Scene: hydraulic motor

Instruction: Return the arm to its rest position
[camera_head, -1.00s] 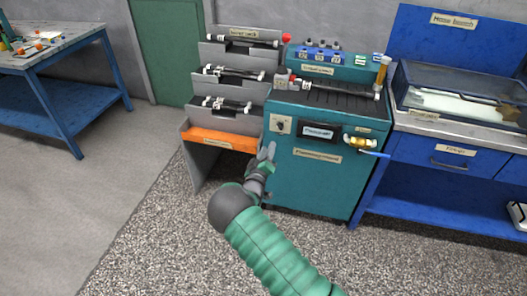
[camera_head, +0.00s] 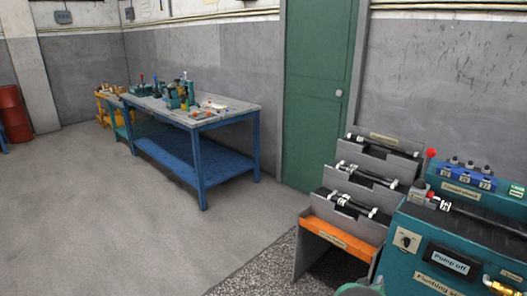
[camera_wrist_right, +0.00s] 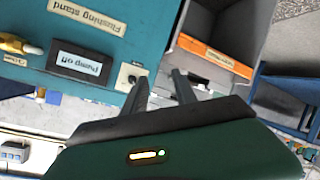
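My right arm shows only as a small green piece at the bottom edge of the head view. In the right wrist view my right gripper (camera_wrist_right: 160,88) has two dark fingers standing apart, with nothing between them. It is near the front of the teal flushing stand (camera_head: 400,262), which also shows in the wrist view (camera_wrist_right: 150,30). How far the fingers are from the stand I cannot tell. My left gripper is in neither current view.
A grey rack with black hoses (camera_head: 352,205) and an orange shelf (camera_head: 340,238) stands left of the flushing stand. A blue table (camera_head: 203,150) holds several parts at the back. A green door (camera_head: 318,90) is behind. The grey floor (camera_head: 130,235) at left is clear.

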